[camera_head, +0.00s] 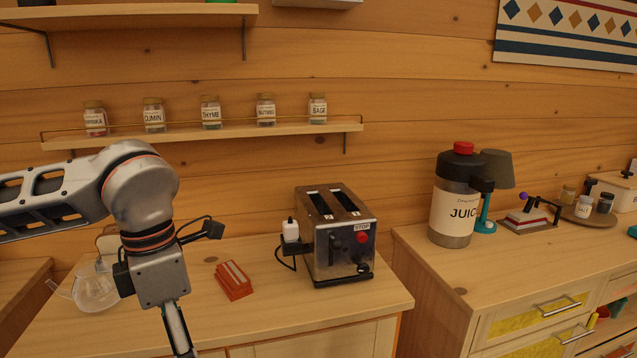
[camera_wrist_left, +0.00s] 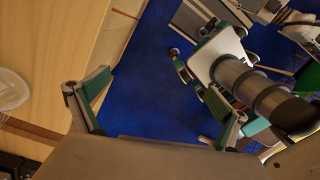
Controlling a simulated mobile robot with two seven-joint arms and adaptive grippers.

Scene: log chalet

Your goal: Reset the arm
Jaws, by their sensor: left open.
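My left arm comes in from the left in the head view, with its elbow-like joint high and its wrist pointing down in front of the left counter (camera_head: 330,310). In the left wrist view my left gripper (camera_wrist_left: 160,112) is open, its two green-and-grey fingers spread wide. Nothing is between the fingers; the blue floor (camera_wrist_left: 150,75) shows beyond them. In the head view the fingertips are cut off by the bottom edge. My right gripper is in neither view.
A glass teapot (camera_head: 95,288) stands just left of my wrist. A red block-like item (camera_head: 233,281) and a toaster (camera_head: 340,240) stand to its right. Spice jars (camera_head: 211,112) line a wall shelf (camera_head: 230,131). A juice dispenser (camera_head: 455,205) stands on the right cabinet.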

